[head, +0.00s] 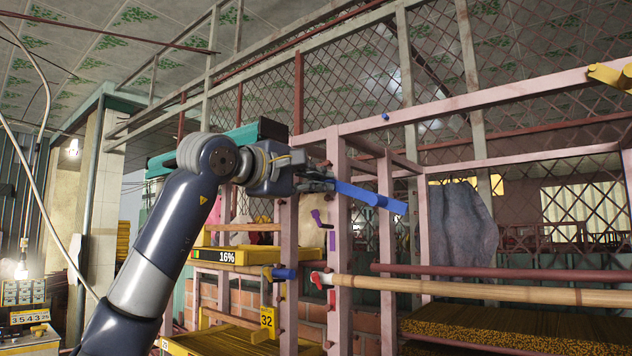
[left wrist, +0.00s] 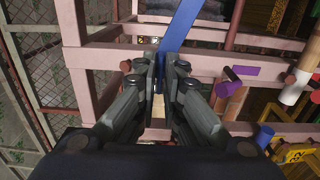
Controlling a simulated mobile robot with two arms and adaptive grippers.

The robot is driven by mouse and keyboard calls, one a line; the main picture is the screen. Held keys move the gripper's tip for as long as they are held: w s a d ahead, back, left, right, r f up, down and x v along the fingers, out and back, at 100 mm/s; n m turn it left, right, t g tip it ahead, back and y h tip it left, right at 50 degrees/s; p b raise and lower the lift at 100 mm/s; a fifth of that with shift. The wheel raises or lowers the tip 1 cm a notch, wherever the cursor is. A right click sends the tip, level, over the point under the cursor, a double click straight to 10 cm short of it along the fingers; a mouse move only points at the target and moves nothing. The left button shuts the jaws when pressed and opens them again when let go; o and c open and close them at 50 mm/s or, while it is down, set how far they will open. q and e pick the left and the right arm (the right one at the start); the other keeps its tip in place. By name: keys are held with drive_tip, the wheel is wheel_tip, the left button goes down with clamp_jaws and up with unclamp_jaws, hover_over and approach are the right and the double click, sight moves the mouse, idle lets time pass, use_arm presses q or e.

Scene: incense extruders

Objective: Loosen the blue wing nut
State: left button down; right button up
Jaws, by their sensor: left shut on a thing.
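The blue wing nut (head: 362,193) shows in the head view as a long flat blue bar with a rounder part near its right end, slanting down to the right in front of the pink frame. My left gripper (head: 328,184) is shut on the bar's left end. In the left wrist view the fingertips (left wrist: 165,75) close around the blue wing nut (left wrist: 180,30), which runs up out of the picture. I cannot tell how the nut sits on its bolt. My right gripper is not in view.
A purple wing nut (head: 320,219) sits on the pink post (head: 341,255) below my gripper. A red fitting (head: 322,280) and a smaller blue piece (head: 283,273) are lower down. A bamboo pole (head: 480,291) crosses to the right.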

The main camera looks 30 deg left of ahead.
use_arm(q)
drive_tip(key=shift+f+n+p, duration=0.15)
drive_tip(key=shift+n+p, duration=0.25)
drive_tip(key=shift+n, duration=1.8)
drive_tip(key=n, duration=0.5)
drive_tip(key=shift+d+n, duration=0.1)
drive_tip(key=shift+n, duration=0.2)
drive_tip(key=n, duration=0.4)
drive_tip(key=shift+f, duration=0.1)
drive_tip(key=n, duration=0.5)
drive_tip(key=shift+n, duration=0.3)
drive_tip(key=c, duration=1.8)
unclamp_jaws()
drive_tip(key=shift+o, duration=0.4)
drive_tip(key=shift+s, duration=0.1)
drive_tip(key=shift+r, duration=0.2)
